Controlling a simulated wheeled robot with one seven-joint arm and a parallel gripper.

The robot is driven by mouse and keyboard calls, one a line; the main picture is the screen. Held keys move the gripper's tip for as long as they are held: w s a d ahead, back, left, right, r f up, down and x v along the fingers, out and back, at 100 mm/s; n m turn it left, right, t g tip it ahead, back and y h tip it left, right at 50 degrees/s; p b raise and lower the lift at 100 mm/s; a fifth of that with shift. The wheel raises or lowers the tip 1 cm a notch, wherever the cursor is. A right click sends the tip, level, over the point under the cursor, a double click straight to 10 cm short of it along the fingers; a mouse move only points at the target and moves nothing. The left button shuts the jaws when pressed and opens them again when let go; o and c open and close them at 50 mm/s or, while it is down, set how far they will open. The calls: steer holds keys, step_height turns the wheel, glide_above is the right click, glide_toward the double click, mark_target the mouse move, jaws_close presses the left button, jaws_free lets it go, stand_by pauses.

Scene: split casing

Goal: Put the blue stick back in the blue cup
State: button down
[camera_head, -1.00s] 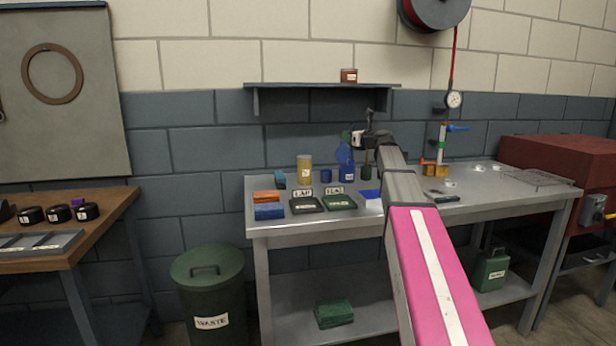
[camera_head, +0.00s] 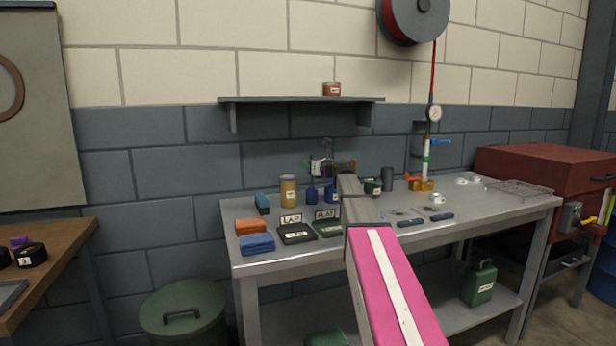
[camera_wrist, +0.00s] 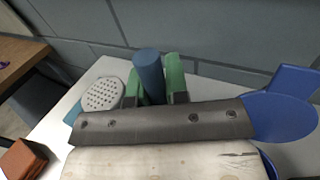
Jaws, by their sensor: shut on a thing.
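In the wrist view, a blue stick (camera_wrist: 148,72) stands between the green fingers of my gripper (camera_wrist: 154,88), which is shut on it. In the head view my gripper (camera_head: 309,168) is just above the small blue cup (camera_head: 313,196) on the grey bench. The stick is too small there to tell whether its lower end is inside the cup or above it. In the wrist view the cup's opening is hidden behind the gripper and a dark riveted bar close to the camera.
A yellow jar (camera_head: 289,192) stands left of the cup, and a labelled blue container (camera_head: 332,193) close on its right. Orange (camera_head: 250,226) and blue (camera_head: 257,244) blocks and two labelled trays lie in front. A shelf (camera_head: 300,100) hangs above.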

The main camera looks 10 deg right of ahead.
steer(key=shift+f, duration=1.9)
steer(key=c, duration=1.1)
jaws_free()
steer(key=shift+f, duration=0.1)
steer(key=v, duration=1.2)
steer(key=shift+d, duration=0.1)
